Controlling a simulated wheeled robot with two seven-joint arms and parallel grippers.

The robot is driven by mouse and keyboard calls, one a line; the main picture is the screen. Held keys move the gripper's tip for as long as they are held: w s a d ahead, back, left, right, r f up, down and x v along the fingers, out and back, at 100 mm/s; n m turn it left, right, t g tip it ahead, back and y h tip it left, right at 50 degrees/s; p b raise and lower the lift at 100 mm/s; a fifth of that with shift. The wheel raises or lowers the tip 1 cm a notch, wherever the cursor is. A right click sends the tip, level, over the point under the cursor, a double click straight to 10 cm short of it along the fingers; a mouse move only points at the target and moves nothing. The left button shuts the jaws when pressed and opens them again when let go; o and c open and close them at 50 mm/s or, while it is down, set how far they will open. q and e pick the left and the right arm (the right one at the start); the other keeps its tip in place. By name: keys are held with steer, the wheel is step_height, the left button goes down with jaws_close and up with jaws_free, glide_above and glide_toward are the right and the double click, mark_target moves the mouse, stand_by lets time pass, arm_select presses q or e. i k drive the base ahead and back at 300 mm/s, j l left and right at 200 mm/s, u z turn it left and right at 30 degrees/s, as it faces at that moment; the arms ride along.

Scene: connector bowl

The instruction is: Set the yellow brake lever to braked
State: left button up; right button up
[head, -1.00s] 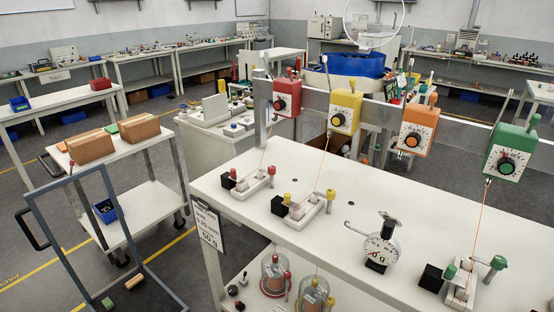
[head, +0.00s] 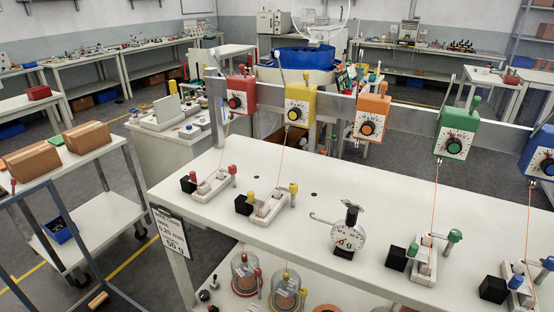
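An orange wire (head: 282,158) runs from the box down to a white fixture (head: 271,206) with yellow-topped posts on the bench. Neither of my grippers is in view.
Red (head: 241,95), orange (head: 371,117), green (head: 456,134) and blue (head: 538,153) boxes share the rail (head: 410,119). A round gauge (head: 349,236) stands on the white bench (head: 330,186). A cart with cardboard boxes (head: 85,136) is at left. Grey floor lies between.

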mark_target(306, 76)
steer(key=i+j+u, duration=0.2)
steer(key=u, duration=0.2)
steer(key=i+j+u, duration=0.1)
steer(key=u, duration=0.25)
steer(key=i, duration=0.1)
